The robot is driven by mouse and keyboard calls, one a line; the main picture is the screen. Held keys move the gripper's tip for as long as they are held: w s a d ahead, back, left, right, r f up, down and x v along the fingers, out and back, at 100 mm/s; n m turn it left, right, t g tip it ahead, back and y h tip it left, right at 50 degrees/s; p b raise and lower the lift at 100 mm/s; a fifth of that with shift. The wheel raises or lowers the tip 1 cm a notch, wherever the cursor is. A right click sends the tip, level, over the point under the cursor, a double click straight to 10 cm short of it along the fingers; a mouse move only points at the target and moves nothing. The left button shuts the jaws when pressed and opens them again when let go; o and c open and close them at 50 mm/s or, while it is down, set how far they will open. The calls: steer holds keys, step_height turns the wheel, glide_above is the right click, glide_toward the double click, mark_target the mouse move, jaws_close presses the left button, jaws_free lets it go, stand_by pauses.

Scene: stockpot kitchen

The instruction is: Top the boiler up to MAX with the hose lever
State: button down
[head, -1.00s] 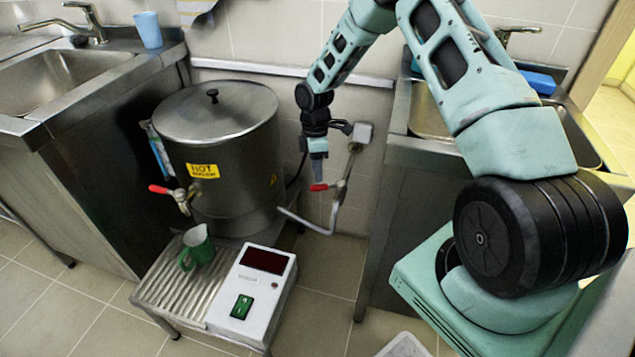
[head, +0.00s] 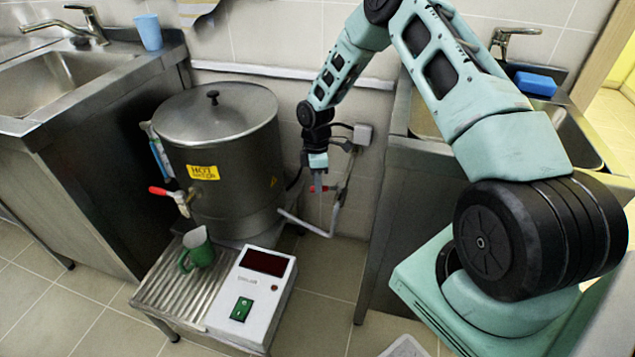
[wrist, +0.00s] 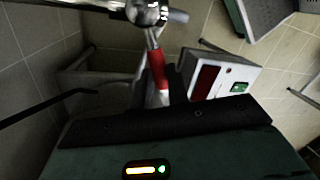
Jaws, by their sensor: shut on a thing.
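The boiler (head: 230,145) is a large steel pot with its lid on and a yellow label, left of centre. A bent metal pipe (head: 308,224) below the lever reaches left toward the boiler's base.
The boiler's front tap (head: 183,200) has a red handle. A green mug (head: 197,250) stands on the ribbed tray (head: 163,290) near a white box (head: 255,290) with a dark display and green switch. Sink counters flank the boiler; a blue cup (head: 148,30) stands on the left one.

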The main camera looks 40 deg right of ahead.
steer(key=shift+w+d+m+t+y+p, duration=0.2)
steer(key=shift+w+d+m+p, duration=0.25)
steer(key=shift+m, duration=0.75)
steer(key=shift+w+d+m+t+y+p, duration=0.2)
steer(key=shift+w+d+m, duration=0.4)
steer(key=shift+m, duration=0.6)
steer(key=c, duration=1.4)
jaws_free()
steer(key=shift+o, duration=0.2)
steer(key=shift+r, duration=0.1)
step_height(320, 180, up, 17)
steer(key=w+d+p, duration=0.1)
steer(key=w+d, duration=0.1)
steer(key=shift+d, duration=0.35)
